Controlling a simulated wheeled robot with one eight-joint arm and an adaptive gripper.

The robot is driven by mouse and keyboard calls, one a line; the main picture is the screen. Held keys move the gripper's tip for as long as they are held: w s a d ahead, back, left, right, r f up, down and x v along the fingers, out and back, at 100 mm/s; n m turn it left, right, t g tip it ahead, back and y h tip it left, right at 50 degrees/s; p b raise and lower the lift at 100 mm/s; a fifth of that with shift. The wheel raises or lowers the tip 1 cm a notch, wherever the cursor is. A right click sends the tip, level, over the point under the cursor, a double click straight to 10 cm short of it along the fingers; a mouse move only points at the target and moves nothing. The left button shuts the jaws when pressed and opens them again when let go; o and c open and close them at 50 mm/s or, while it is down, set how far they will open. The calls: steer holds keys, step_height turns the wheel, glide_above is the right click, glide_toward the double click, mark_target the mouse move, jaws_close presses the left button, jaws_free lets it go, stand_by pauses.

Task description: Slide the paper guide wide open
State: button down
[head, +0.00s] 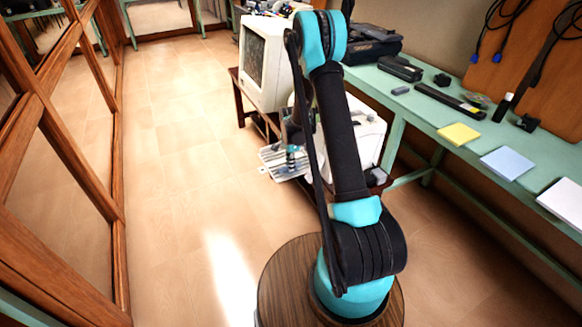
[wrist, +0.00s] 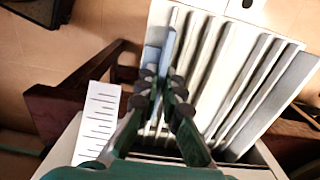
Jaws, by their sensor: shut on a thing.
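The paper guide (wrist: 167,45) is a small blue-grey upright piece in the wrist view, at the left part of a white ridged tray (wrist: 228,50). My gripper (wrist: 160,88) is shut on the guide; its dark fingertips hide the guide's near end. A white strip with black marks (wrist: 98,125) lies left of the fingers. In the head view, the tray (head: 270,160) sticks out to the left of a white printer (head: 368,130), and my gripper (head: 291,152) is over it. My arm hides much of the printer, and the guide is too small to make out there.
A monitor (head: 264,62) stands on a dark wooden stand (head: 243,98) behind the printer. A green bench (head: 430,108) with pads and tools runs along the right. Wood-framed panels (head: 110,190) line the left. The tiled floor between is clear.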

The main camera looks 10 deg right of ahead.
steer(key=shift+s, duration=0.2)
steer(key=c, duration=1.7)
jaws_free()
steer(key=shift+r, duration=0.1)
step_height(320, 180, up, 12)
steer(key=shift+f, duration=0.1)
